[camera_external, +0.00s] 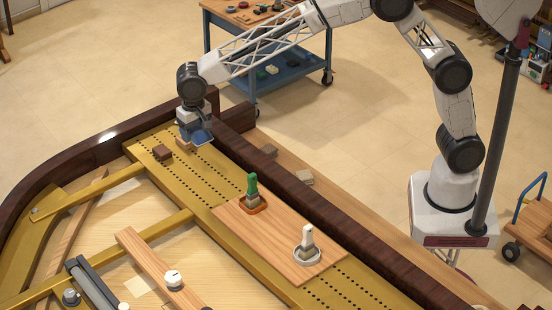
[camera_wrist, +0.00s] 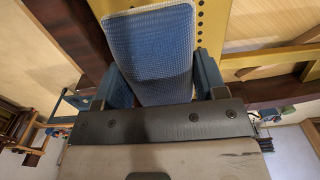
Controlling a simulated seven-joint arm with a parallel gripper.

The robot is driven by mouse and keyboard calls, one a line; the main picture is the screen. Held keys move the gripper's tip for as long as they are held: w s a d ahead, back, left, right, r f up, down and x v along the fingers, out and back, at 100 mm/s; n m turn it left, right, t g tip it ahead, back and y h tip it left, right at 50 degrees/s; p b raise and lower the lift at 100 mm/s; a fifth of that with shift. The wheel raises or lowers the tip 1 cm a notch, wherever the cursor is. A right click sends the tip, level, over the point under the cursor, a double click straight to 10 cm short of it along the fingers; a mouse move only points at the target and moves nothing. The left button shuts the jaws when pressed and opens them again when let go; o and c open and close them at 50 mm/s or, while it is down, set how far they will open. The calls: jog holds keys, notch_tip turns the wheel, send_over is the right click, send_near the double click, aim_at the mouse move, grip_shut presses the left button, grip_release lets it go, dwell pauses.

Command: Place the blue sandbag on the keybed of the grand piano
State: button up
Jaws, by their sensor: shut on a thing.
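My gripper (camera_external: 192,137) is shut on the blue sandbag (camera_external: 203,136) above the far-left end of the gold piano plate (camera_external: 206,172). In the wrist view the sandbag (camera_wrist: 151,60) is a woven blue pad with a pale edge, standing out between the two fingers of my gripper (camera_wrist: 152,85). I cannot tell whether the sandbag touches the plate. The keybed appears as a light wooden ledge (camera_external: 340,205) along the dark rim, on the side toward my base.
A wooden board (camera_external: 262,232) holds a green-handled tool (camera_external: 252,186) and a white-handled tool (camera_external: 308,240). The dark rim (camera_external: 300,190) stands between plate and ledge.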

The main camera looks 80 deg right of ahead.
jog(key=shift+r, duration=0.85)
jog(key=s+r+n, duration=0.1)
jog(key=s+r, duration=0.2)
jog(key=s, duration=1)
jog(key=s+r+n, duration=0.1)
jog(key=s+r, duration=0.2)
jog(key=s, duration=1.1)
jog(key=s+d+f+n, duration=0.1)
jog(key=s+d+f, duration=0.1)
jog(key=s, duration=0.9)
jog(key=s+d+f+n, duration=0.1)
jog(key=s+d+f, duration=0.15)
jog(key=s, duration=0.85)
jog(key=s+d+f+n, duration=0.1)
jog(key=s+d+f, duration=0.15)
jog(key=s, duration=0.85)
jog(key=shift+m, duration=0.3)
notch_tip(320, 180, down, 30)
jog(key=shift+w+f, duration=0.15)
jog(key=shift+f, duration=0.1)
jog(key=w+a, duration=0.2)
jog(key=w, duration=0.2)
jog(key=w+a+f, duration=0.1)
jog(key=w+a, duration=0.1)
jog(key=w, duration=0.3)
jog(key=w+a, duration=0.3)
jog(key=w, duration=0.2)
jog(key=shift+w+f, duration=0.2)
jog(key=shift+w, duration=0.05)
jog(key=shift+f, duration=0.1)
